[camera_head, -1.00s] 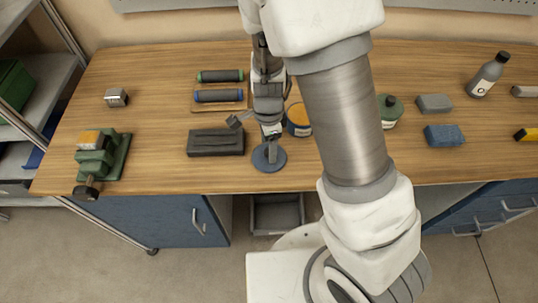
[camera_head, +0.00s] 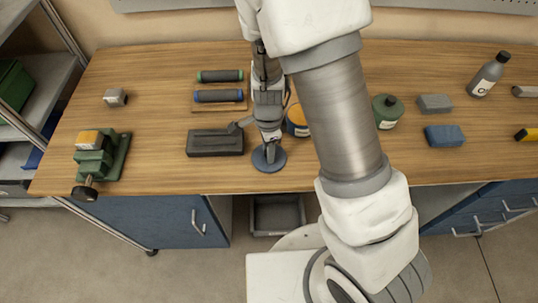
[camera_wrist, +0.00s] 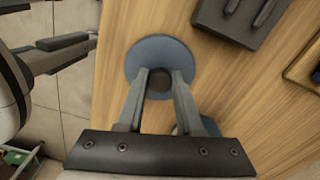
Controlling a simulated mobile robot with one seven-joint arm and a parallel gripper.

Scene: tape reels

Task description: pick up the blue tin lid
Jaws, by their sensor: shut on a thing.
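The blue tin lid (camera_head: 277,165) is a round, flat blue-grey disc near the front edge of the workbench. It also shows in the wrist view (camera_wrist: 150,48), with a dark round knob (camera_wrist: 159,79) at its middle. My gripper (camera_head: 269,150) is over the lid from above. In the wrist view my gripper's (camera_wrist: 159,76) two fingers stand on either side of the knob and are shut on it. The lid looks flat on the bench; I see no clear gap under it.
A dark grey case (camera_head: 215,143) lies close left of the lid. A blue-rimmed tin (camera_head: 298,118) stands behind, partly hidden by my arm. The bench's front edge is close.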

